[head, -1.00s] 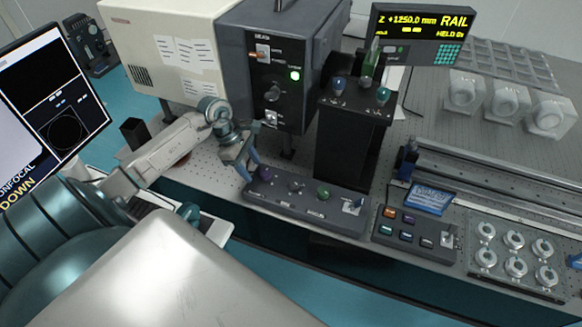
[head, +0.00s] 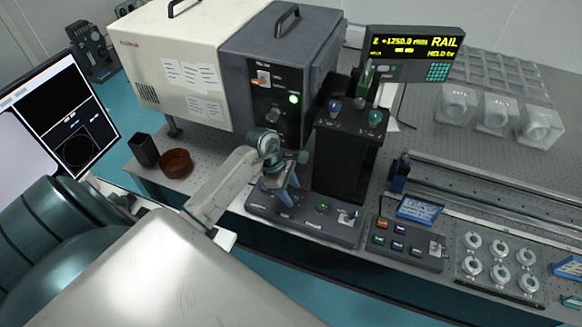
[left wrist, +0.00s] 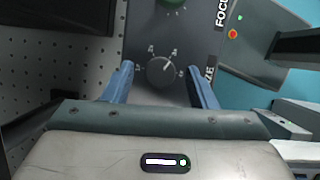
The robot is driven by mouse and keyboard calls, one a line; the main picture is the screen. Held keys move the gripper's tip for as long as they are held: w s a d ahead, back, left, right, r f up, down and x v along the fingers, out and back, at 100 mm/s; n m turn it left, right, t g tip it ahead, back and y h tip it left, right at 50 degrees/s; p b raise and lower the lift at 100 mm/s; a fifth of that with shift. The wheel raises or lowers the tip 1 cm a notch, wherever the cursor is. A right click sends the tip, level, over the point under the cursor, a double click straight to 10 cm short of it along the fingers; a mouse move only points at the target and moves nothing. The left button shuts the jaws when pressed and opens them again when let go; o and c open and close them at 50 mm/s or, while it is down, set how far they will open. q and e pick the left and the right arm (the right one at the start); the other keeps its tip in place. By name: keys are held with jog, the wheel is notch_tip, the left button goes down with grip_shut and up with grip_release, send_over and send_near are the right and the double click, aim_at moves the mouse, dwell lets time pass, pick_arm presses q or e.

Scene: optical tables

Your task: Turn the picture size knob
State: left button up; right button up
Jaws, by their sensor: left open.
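The picture size knob is the round grey knob (left wrist: 161,71) with a pointer line and small scale marks around it. A label ending in "ZE" is partly visible beside it in the left wrist view. My left gripper (left wrist: 160,82) is open, with one blue finger on each side of the knob and gaps showing between. In the head view my left gripper (head: 284,198) points down over the control panel (head: 318,231) and hides the grey knob. I cannot tell how far the fingertips reach down around it. My right gripper is not in view.
A green knob (head: 322,207) and a switch (head: 348,215) sit right of the gripper; a purple knob (head: 262,185) is partly hidden left. A black block (head: 348,160) with knobs stands close behind. A button box (head: 405,243) is to the right.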

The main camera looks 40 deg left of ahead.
pick_arm(q)
jog(key=shift+f, duration=0.35)
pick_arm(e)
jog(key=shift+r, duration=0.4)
pick_arm(q)
jog(key=shift+d, duration=0.1)
jog(key=c, duration=1)
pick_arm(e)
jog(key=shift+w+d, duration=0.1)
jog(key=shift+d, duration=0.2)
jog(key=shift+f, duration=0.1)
